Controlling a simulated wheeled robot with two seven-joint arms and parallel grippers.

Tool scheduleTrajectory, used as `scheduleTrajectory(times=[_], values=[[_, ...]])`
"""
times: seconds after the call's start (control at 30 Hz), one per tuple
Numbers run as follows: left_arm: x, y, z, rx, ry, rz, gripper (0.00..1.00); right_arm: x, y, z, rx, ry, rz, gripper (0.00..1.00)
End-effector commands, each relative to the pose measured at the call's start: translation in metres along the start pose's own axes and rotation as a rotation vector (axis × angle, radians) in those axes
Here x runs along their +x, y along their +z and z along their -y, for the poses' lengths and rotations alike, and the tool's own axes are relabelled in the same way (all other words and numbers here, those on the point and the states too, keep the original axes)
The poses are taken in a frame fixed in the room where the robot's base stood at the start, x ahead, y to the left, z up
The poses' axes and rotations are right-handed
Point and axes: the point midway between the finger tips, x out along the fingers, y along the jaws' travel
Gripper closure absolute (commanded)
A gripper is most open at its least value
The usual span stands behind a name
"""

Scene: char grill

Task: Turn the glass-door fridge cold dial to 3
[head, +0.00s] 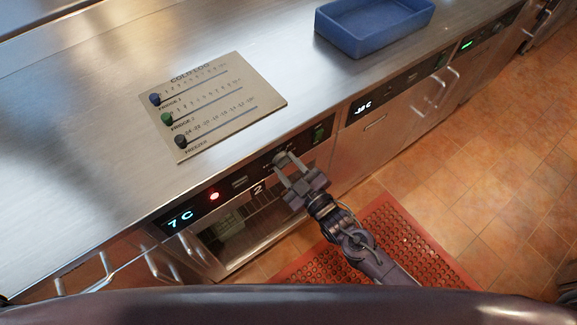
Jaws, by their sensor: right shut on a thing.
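The glass-door fridge (235,232) stands under the steel counter, marked with a 2. Its control panel shows a lit 7 C display (180,219) and a red light (214,196). The cold dial (280,158) is on the panel near its right part. My right gripper (284,167) reaches up from below with its fingers shut on the dial. The fingers cover part of the dial and its scale, and I cannot read which number it points to. My left gripper is not in view.
A cold log board (225,118) with several coloured sliders lies on the counter (90,160). A blue tray (372,45) sits at the counter's back right. A -18 C unit (364,107) adjoins on the right. A red mat (400,235) lies on the tiled floor.

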Motion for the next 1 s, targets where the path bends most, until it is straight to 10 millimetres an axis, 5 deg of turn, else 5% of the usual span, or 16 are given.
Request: scheduleTrajectory(times=[0.4,1.0], values=[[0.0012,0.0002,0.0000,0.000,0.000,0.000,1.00,-0.0001,0.0007,0.0002,-0.235,-0.002,0.002,0.86],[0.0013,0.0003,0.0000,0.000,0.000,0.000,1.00,-0.0002,0.0008,-0.0001,-0.284,-0.001,0.002,0.86]])
